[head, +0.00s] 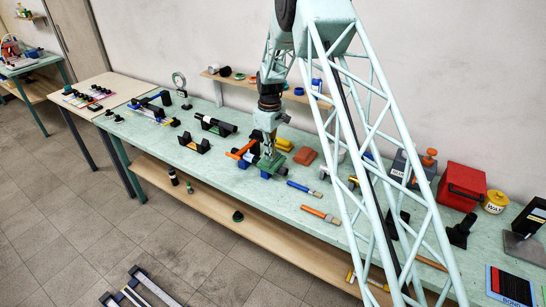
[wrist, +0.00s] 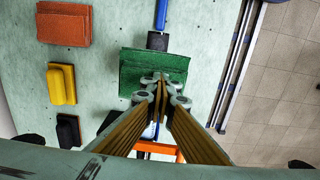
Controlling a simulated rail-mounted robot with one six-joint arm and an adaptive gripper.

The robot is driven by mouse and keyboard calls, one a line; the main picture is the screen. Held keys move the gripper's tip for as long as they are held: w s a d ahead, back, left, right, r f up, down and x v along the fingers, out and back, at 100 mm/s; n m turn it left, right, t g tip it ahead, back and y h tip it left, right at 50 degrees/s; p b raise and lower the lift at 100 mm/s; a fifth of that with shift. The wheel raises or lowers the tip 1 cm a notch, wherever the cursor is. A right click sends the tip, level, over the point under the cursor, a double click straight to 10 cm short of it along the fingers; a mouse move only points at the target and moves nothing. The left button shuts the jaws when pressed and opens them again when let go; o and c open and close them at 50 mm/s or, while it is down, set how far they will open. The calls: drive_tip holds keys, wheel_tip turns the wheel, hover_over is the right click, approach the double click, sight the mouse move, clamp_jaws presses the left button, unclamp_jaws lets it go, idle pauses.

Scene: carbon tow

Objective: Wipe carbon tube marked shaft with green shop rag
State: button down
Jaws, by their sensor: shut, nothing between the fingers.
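The green shop rag (head: 278,167) lies as a folded pad on the pale green bench. My gripper (head: 267,154) is right above it, pointing down. In the wrist view the rag (wrist: 135,70) is a dark green rectangle, and my fingertips (wrist: 161,82) overlap its lower right part. The fingers are shut with nothing between them; I cannot tell whether they touch the rag. A black tube (head: 218,124) rests across dark supports left of the gripper in the head view. I cannot read any shaft marking on it, and other dark tube-like parts lie farther left.
Beside the rag are a yellow block (wrist: 62,84), orange pads (wrist: 64,24) and an orange clamp-like tool (head: 242,149). Brushes (head: 320,214) lie to the right. A red box (head: 461,187) and a wax tin (head: 495,202) stand farther right.

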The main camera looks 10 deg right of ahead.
sight(279, 165)
idle(0.4)
drive_tip(key=shift+s+d+r, duration=0.15)
drive_tip(key=shift+s+d, duration=0.6)
drive_tip(key=shift+d, duration=0.15)
drive_tip(key=shift+b, duration=0.3)
drive_tip(key=shift+s+d+f+b, duration=0.2)
drive_tip(key=shift+s+d+b, duration=0.1)
drive_tip(key=shift+s+d, duration=0.35)
drive_tip(key=shift+d, duration=0.1)
drive_tip(key=shift+s+d, duration=0.4)
drive_tip(key=shift+d, duration=0.1)
drive_tip(key=shift+r, duration=0.1)
drive_tip(key=shift+r+p, duration=0.65)
drive_tip(key=shift+r, duration=1.8)
